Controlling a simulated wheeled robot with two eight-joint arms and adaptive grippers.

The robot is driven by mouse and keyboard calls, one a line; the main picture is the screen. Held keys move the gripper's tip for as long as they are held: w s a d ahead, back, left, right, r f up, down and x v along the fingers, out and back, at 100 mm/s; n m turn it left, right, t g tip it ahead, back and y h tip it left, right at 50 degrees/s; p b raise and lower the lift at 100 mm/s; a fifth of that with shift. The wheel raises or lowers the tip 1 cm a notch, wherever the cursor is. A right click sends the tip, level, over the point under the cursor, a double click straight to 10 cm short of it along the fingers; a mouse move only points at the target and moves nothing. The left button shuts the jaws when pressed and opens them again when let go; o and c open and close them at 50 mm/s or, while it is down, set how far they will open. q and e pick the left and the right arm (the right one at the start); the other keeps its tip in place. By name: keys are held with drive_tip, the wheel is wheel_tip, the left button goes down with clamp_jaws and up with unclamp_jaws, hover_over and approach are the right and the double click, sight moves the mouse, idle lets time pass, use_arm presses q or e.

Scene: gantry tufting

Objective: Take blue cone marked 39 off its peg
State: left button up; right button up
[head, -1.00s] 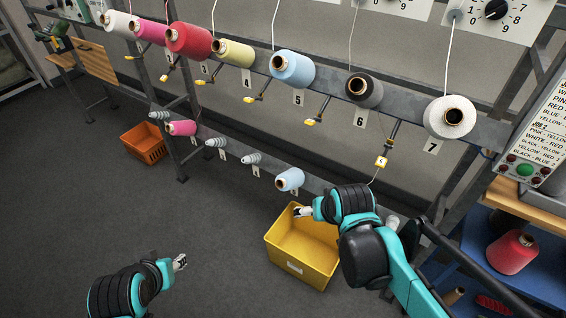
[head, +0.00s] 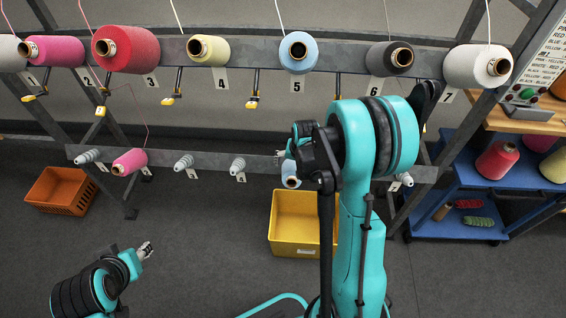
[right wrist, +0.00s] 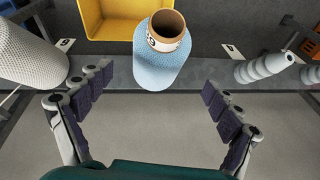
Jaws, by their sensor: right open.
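A light blue cone (head: 291,175) sits on the lower rail above the yellow bin, partly hidden by my right arm. In the right wrist view the blue cone (right wrist: 160,66) points its brown core tube up the picture; a white label on the tube shows dark digits, only partly readable. My right gripper (right wrist: 157,80) is open, its dark-padded fingers spread to the left and right of the cone with gaps on both sides. In the head view the right gripper (head: 283,155) is small, beside the cone. My left gripper (head: 146,250) hangs low at the left, away from the rack.
Another light blue cone (head: 298,53) is on the upper rail at number 5. A pink cone (head: 130,162) and bare pegs (head: 184,161) share the lower rail. A yellow bin (head: 296,222) stands below; an orange crate (head: 62,190) is left. A pale textured shape (right wrist: 28,58) is close left in the wrist view.

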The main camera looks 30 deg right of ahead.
sight(292, 174)
drive_tip(key=b+x, duration=0.3)
drive_tip(key=x, duration=0.5)
drive_tip(key=shift+s+d, duration=0.1)
drive_tip(key=shift+r, duration=0.1)
drive_tip(key=c, duration=1.8)
drive_tip(key=shift+s+a+r, duration=0.25)
drive_tip(key=shift+s+r, duration=0.15)
